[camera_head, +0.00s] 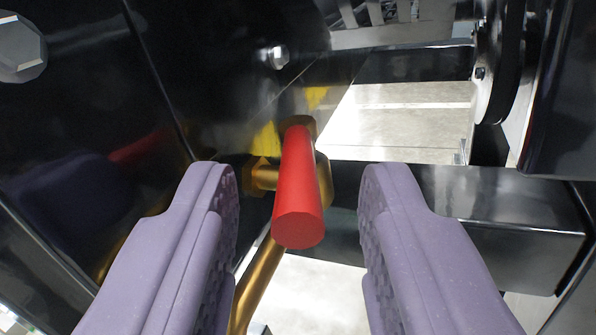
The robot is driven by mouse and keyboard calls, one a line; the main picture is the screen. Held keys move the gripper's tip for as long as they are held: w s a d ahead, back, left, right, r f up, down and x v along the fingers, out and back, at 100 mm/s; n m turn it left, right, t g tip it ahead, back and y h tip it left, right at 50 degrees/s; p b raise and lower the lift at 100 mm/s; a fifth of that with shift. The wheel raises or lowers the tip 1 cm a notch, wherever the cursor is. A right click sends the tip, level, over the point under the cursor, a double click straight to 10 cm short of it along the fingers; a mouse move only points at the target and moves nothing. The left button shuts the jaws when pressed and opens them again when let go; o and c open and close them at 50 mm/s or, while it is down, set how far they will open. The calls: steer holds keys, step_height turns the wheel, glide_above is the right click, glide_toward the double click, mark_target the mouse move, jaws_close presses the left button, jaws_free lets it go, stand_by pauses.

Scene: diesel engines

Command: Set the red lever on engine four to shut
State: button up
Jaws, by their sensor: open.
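The red lever (299,190) is a red cylindrical handle at the middle of the view, its round end towards me. It sits on a brass valve body (263,176) with a brass pipe (257,285) running down and left from it. My gripper (298,185) is open, with one purple finger on each side of the lever. Gaps show between the lever and both fingers, so neither seems to touch it. No engine number or lever marking is visible.
A black glossy engine panel (80,110) with bolts fills the left. A dark beam (480,205) crosses behind the right finger. Dark round parts (492,65) stand at upper right. Pale floor (400,120) shows through the gaps.

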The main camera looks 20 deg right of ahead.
jaws_close()
steer(key=m+g+h, duration=0.1)
steer(key=w+a+m+g+h, duration=0.1)
steer(key=h, duration=0.1)
steer(key=shift+a, duration=0.2)
steer(key=shift+w+a+m+g+h, duration=0.15)
steer(key=shift+m+g+h, duration=0.4)
steer(key=shift+m+h, duration=0.05)
steer(key=shift+w+a+m+g+h, duration=0.15)
steer(key=shift+m+g+h, duration=0.4)
steer(key=shift+m+h, duration=0.05)
jaws_free()
